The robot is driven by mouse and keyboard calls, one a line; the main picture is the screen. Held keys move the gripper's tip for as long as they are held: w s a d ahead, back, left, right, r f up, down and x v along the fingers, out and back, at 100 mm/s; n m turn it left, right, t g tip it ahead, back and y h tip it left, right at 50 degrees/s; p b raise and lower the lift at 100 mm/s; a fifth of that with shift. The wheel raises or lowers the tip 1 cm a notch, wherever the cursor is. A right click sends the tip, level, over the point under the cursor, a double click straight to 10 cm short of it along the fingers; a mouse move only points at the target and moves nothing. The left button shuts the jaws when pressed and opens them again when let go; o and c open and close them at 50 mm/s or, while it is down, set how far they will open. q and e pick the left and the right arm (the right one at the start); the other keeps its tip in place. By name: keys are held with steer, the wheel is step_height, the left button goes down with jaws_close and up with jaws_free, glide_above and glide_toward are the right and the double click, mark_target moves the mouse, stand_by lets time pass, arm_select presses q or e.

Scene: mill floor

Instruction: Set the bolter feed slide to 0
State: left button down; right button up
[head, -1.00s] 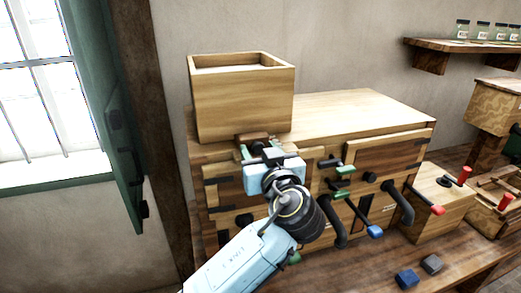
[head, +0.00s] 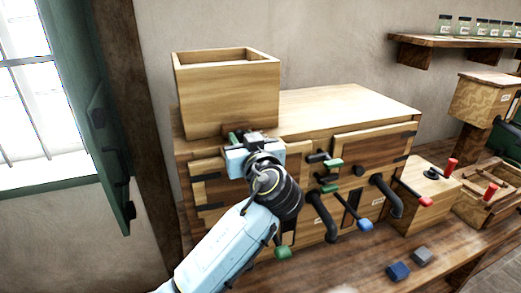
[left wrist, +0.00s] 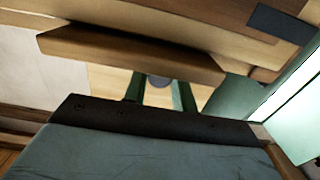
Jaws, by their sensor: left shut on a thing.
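The bolter is a wooden cabinet (head: 345,104) with an open wooden hopper box (head: 228,95) on top. The feed slide (head: 264,131) is a brown wooden piece under the front of the hopper; in the left wrist view the wooden slide (left wrist: 130,52) spans the upper middle. My left gripper (head: 238,133) is at the slide's front, just below the hopper. In the left wrist view its two green fingers (left wrist: 160,92) are closed about a small dark knob (left wrist: 160,80). The arm and gripper body hide much of the slide. I cannot read any scale. My right gripper is out of view.
Green-tipped levers (head: 333,163), a blue-tipped lever (head: 364,225) and dark bent pipes (head: 386,196) stick out of the cabinet front to the right. Blue (head: 398,271) and grey (head: 421,255) blocks lie on the bench. A green shutter (head: 90,110) stands at the left.

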arm_select(q)
steer(key=shift+w+a, duration=0.2)
steer(key=shift+w, duration=0.15)
steer(key=shift+r, duration=0.1)
steer(key=c, duration=1.5)
jaws_free()
steer(key=o, duration=0.4)
steer(key=shift+w, duration=0.15)
steer(key=shift+c, duration=0.2)
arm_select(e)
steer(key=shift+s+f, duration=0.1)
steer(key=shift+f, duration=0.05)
arm_select(q)
steer(key=shift+s, duration=0.2)
steer(key=b+v, duration=0.3)
steer(key=v, duration=1)
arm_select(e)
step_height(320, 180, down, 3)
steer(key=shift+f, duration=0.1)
arm_select(q)
steer(key=shift+s, duration=0.1)
